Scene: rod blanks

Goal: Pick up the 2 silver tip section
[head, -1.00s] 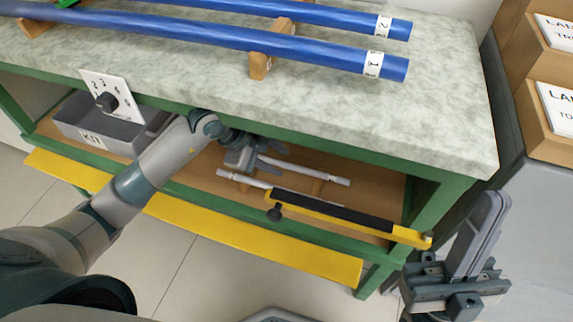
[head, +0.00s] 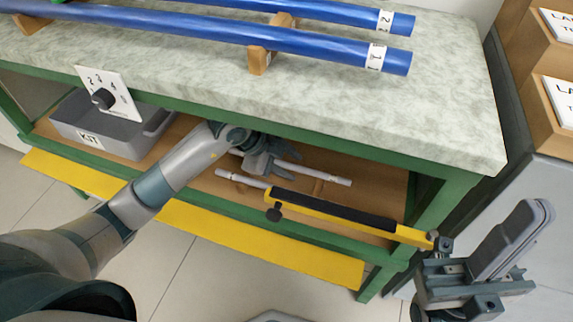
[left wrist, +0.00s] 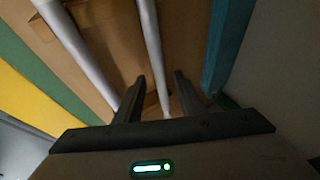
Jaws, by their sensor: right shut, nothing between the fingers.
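Two thin silver rods lie side by side on the brown lower shelf. The farther rod (head: 325,177) has a pale banded end, and the nearer rod (head: 240,177) is partly hidden by a black and yellow bar. I cannot read a number on either. My left gripper (head: 288,164) reaches under the tabletop to the farther rod. In the left wrist view my left gripper (left wrist: 160,75) is open, and the farther rod (left wrist: 151,35) runs between its fingers. The nearer rod (left wrist: 77,45) lies to the left there. My right gripper (head: 530,213) is shut and empty, right of the bench.
The tabletop (head: 430,120) hangs above the shelf, and its green frame (head: 452,200) closes the right side. The black and yellow bar (head: 335,208) crosses the shelf front. A grey KIT bin (head: 105,143) stands left of my arm. Blue rods (head: 200,38) rest on top.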

